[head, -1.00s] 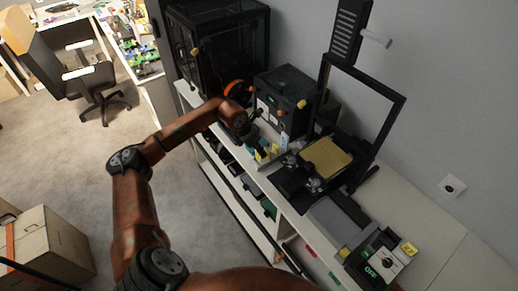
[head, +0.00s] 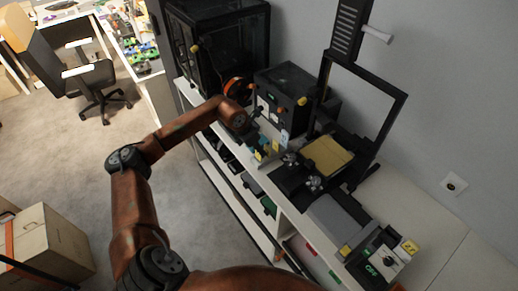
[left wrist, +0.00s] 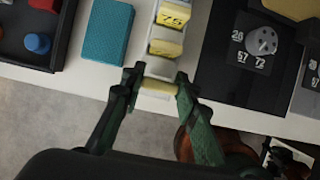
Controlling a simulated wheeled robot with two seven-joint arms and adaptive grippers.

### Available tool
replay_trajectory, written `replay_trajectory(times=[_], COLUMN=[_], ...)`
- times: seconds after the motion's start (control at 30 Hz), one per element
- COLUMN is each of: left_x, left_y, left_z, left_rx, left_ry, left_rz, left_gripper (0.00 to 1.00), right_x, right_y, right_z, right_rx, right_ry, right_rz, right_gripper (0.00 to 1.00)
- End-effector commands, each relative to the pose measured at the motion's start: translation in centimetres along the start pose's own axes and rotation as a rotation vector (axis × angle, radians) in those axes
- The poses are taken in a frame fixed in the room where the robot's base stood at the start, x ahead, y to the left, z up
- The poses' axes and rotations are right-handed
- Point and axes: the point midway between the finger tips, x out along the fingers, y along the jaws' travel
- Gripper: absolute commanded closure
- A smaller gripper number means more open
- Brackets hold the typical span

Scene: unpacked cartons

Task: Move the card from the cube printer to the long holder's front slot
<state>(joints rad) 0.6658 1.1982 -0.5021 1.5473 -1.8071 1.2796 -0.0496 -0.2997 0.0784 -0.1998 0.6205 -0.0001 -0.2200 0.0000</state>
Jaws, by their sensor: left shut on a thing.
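In the left wrist view, my left gripper (left wrist: 157,86) is shut on a pale yellow card (left wrist: 159,84), seen edge-on between the two fingertips. The card is at the near end of the white long holder (left wrist: 147,45), in line with its slots; I cannot tell how deep it sits. Other yellow cards stand in the holder, one marked 75 (left wrist: 173,15). In the head view, my left arm reaches to the shelf top, and the fingertips are too small to make out beside the yellow cards (head: 260,155). The black cube printer (head: 287,92) stands just behind. My right gripper is out of view.
A teal box (left wrist: 103,31) and a black tray (left wrist: 38,62) lie left of the holder in the wrist view. A dark panel with a dial (left wrist: 262,42) is to its right. An open-frame printer (head: 327,155) stands right of the cube printer in the head view.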

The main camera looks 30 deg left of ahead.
Motion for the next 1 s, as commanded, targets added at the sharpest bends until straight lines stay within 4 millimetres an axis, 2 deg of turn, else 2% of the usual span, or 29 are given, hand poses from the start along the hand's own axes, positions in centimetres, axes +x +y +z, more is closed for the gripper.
replay_trajectory(times=[0.83, 0.87, 1.0], left_x=[2.4, 2.3, 2.2], left_y=[0.0, 0.0, 0.0], left_z=[-1.0, -1.0, -0.9], left_rx=[0.0, 0.0, 0.0], left_ry=[0.0, 0.0, 0.0], left_rz=[0.0, 0.0, 0.0], left_gripper=[0.84, 0.71, 0.61], right_x=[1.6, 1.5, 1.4], right_y=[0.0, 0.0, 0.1], right_z=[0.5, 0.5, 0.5], right_rx=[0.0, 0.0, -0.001], right_ry=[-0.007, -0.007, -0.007], right_rz=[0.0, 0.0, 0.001], right_gripper=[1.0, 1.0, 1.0])
